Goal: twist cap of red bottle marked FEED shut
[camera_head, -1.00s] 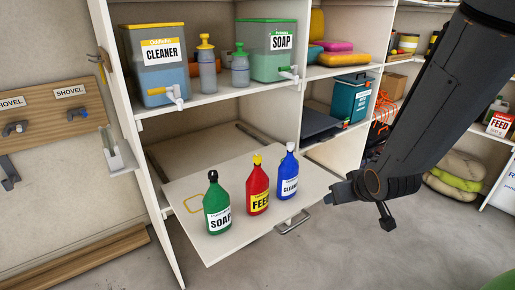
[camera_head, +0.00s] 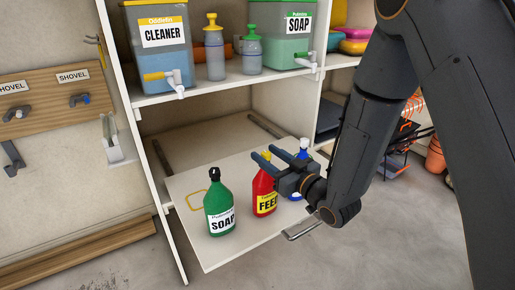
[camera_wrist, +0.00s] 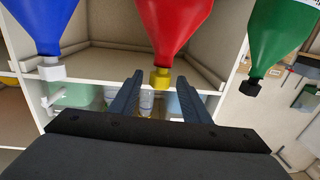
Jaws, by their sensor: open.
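The red FEED bottle (camera_head: 264,194) stands upright on the fold-down shelf (camera_head: 190,235), between the green SOAP bottle (camera_head: 219,208) and the blue bottle (camera_head: 298,187). Its yellow cap (camera_head: 267,156) shows just behind my gripper (camera_head: 265,153). My gripper is open, with its two fingers level with the cap and partly in front of the red and blue bottles. In the wrist view the scene is upside down. There the red bottle (camera_wrist: 170,25) and its yellow cap (camera_wrist: 160,78) appear between the two finger ends (camera_wrist: 158,82). I cannot tell whether the fingers touch the cap.
Above is a shelf with a CLEANER tank (camera_head: 158,50), a SOAP tank (camera_head: 280,35) and two grey spray bottles (camera_head: 214,55). The blue and green bottles stand close on either side.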

